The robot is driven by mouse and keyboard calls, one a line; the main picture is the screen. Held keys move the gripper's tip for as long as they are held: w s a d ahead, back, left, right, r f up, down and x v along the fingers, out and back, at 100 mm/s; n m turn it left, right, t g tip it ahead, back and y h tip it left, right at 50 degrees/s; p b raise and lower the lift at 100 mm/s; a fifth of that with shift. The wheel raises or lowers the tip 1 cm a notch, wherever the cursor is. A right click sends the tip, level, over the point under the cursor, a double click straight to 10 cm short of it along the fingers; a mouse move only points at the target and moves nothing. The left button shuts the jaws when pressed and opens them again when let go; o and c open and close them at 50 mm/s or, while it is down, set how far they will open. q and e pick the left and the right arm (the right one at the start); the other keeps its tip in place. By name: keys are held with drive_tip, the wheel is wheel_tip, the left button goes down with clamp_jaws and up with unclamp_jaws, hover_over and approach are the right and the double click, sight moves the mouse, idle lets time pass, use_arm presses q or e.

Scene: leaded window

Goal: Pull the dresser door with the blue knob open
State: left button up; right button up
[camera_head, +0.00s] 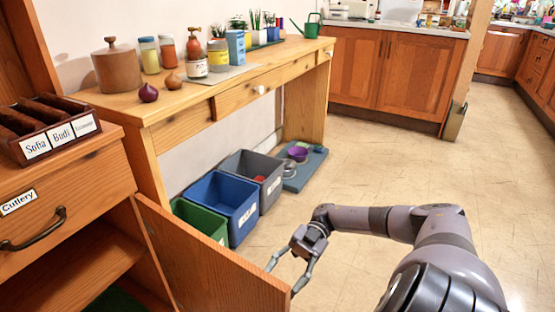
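The wooden dresser (70,185) stands at the left, with a "Cutlery" drawer above an open compartment. Its door (205,262) stands swung out, its plain side towards me. No blue knob shows; the door's other face is hidden. My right gripper (281,281) is at the free end of the door, near its top edge. My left gripper is not in view.
Green (200,218), blue (222,204) and grey bins (254,176) stand on the floor behind the door, under a wooden table (240,92) with jars and pots. A box of labelled slots (52,128) sits on the dresser. The floor (400,165) at the right is clear.

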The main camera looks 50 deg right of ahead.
drive_tip(key=shift+w+d, duration=0.15)
drive_tip(key=shift+d, duration=0.95)
drive_tip(key=shift+w+d, duration=0.1)
drive_tip(key=shift+d, duration=1)
